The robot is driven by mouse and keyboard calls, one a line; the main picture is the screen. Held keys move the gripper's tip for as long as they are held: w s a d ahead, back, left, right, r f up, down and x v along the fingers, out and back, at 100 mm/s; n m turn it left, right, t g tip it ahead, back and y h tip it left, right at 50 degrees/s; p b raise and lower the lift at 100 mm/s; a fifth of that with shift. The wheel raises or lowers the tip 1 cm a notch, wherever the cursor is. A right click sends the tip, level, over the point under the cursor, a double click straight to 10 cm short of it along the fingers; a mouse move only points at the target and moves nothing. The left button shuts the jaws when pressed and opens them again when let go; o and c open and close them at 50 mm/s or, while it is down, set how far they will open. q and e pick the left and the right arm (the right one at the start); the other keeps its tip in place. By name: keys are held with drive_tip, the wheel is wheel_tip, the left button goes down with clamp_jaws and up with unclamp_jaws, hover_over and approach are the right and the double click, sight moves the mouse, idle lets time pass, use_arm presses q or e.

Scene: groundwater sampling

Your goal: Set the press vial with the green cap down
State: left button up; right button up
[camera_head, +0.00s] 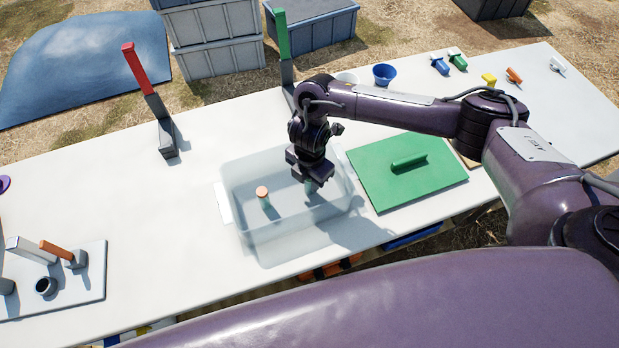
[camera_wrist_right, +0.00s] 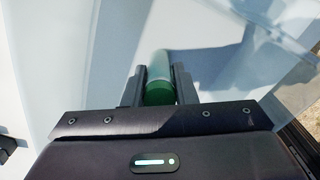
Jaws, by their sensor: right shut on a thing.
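The press vial with the green cap (camera_wrist_right: 159,90) is between the fingers of my right gripper (camera_wrist_right: 158,85), which is shut on it. In the head view my right gripper (camera_head: 311,182) points down inside the clear box (camera_head: 265,246), toward its right side. The vial shows only as a small greenish piece below the fingers there, and I cannot tell whether it touches the box floor. Another vial with an orange cap (camera_head: 262,192) stands upright in the box, left of my gripper. My left gripper is not in view.
A green lid (camera_head: 435,175) with a handle lies right of the box. Red-topped (camera_head: 136,68) and green-topped (camera_head: 281,35) posts stand behind. A white holder board (camera_head: 92,283) is at the left. The table (camera_head: 160,210) is clear between board and box.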

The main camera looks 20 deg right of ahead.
drive_tip(key=o, duration=1)
drive_tip(key=shift+f, duration=0.15)
drive_tip(key=shift+r, duration=0.65)
wheel_tip(320, 180, up, 11)
drive_tip(key=shift+r+p, duration=0.1)
drive_tip(key=shift+p, duration=0.95)
